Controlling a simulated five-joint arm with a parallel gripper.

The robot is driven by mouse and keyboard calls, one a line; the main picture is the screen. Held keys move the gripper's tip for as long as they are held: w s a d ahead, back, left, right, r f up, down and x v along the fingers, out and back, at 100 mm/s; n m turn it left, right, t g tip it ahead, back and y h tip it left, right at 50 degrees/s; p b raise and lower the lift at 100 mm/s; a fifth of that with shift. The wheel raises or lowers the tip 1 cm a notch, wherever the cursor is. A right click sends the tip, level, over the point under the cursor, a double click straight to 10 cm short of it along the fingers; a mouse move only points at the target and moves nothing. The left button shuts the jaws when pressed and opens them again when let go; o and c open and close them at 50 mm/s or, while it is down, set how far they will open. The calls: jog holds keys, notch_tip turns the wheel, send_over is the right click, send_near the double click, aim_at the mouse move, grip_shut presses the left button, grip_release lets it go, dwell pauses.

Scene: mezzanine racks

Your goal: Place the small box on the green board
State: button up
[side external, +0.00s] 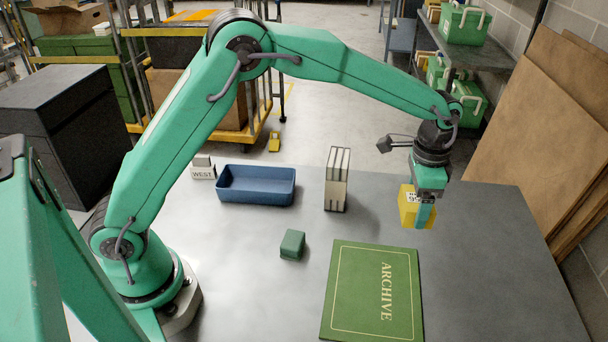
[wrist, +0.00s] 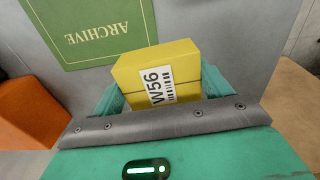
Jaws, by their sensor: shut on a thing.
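The small box (side external: 408,207) is yellow. In the wrist view the yellow box (wrist: 157,72) shows a white label with a barcode and "W56". My gripper (side external: 424,212) is shut on it, one finger on each side, and holds it above the grey table. The green board (side external: 350,290), marked "ARCHIVE", lies flat on the table. In the side view it is below and to the left of my gripper. In the wrist view the board (wrist: 84,50) is at the upper left, apart from the box.
A small dark green block (side external: 292,245) sits left of the board. A blue tray (side external: 257,199), a "WEST" sign (side external: 203,172) and a white upright file holder (side external: 337,180) stand at the table's back. Brown panels (side external: 540,120) lean beyond the right edge.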

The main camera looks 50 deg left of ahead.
jog(key=s+d+r, duration=0.1)
jog(key=s+d, duration=0.4)
jog(key=s, duration=0.7)
jog(key=s+d, duration=0.4)
jog(key=s, duration=0.8)
send_over(374, 288)
jog(key=shift+m, duration=0.3)
notch_tip(374, 288, down, 7)
jog(key=shift+f, duration=2)
jog(key=shift+f, duration=0.1)
jog(key=o, duration=1)
